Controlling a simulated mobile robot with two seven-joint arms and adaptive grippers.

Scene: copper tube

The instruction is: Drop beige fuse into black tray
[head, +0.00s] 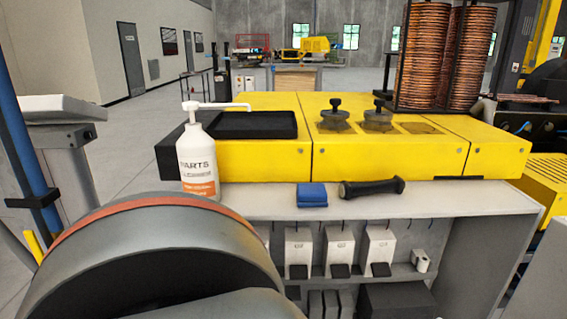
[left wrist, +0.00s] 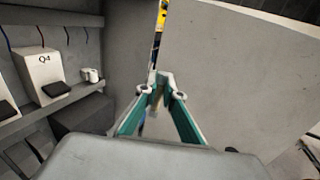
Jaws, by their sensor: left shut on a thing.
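The black tray (head: 252,125) lies flat on top of the yellow machine, at its left end in the head view, and looks empty. My left gripper (left wrist: 160,84) shows in the left wrist view, its teal fingers drawn together at the tips. It is shut on a small beige-brown piece, the beige fuse (left wrist: 157,97), mostly hidden between the fingers. The gripper is in front of a grey panel, beside the shelf unit. Neither the left gripper nor the fuse shows in the head view, and the tray is not seen in the wrist view. My right gripper is in neither view.
A white pump bottle (head: 198,160) stands in front of the tray's left side. A blue block (head: 312,195) and a black-handled tool (head: 372,188) lie on the grey counter (head: 440,200). Two black knobs (head: 336,110) rise right of the tray. White boxes (head: 298,250) fill the shelf below.

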